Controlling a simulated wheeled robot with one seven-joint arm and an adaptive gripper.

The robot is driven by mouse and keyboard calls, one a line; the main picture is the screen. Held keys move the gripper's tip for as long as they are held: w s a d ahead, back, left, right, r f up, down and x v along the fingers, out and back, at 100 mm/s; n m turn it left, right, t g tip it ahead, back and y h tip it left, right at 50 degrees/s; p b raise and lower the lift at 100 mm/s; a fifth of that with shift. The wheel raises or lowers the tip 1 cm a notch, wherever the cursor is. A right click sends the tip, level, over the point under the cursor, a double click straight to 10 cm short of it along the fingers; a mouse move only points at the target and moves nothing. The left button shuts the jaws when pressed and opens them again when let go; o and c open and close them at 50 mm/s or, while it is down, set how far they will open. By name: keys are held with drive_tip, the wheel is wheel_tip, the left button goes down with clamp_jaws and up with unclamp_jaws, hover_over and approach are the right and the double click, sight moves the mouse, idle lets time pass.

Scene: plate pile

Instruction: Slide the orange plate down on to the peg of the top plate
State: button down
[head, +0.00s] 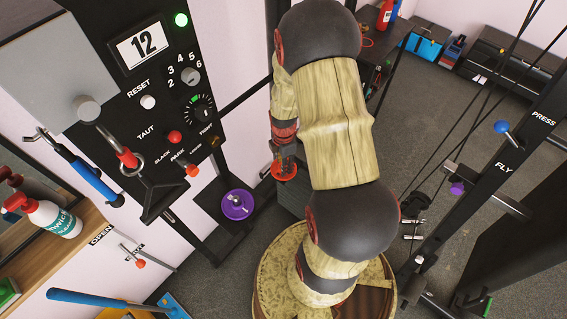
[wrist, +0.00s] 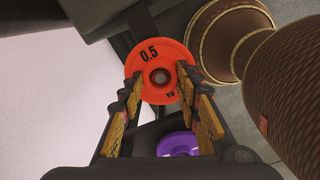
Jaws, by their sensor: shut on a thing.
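The orange plate (head: 285,172), marked 0.5 in the wrist view (wrist: 148,86), has a round hub in its middle. My gripper (head: 284,152) is shut on it; in the wrist view the fingers (wrist: 161,92) hold it from either side near their tips. It is held up in the air, apart from the purple plate. I cannot tell which peg lies below the orange plate.
A black control panel (head: 155,75) with knobs and a lit 12 stands at the left. A grey stacked block (head: 291,199) is behind my arm. A wooden shelf with a spray bottle (head: 50,217) is far left. Cables and a black frame (head: 500,175) stand at the right.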

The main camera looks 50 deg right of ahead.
drive_tip(key=shift+f+b, duration=1.2)
drive_tip(key=shift+f, duration=0.8)
drive_tip(key=c, duration=1.3)
unclamp_jaws()
drive_tip(key=shift+o, duration=0.4)
wheel_tip(320, 180, up, 12)
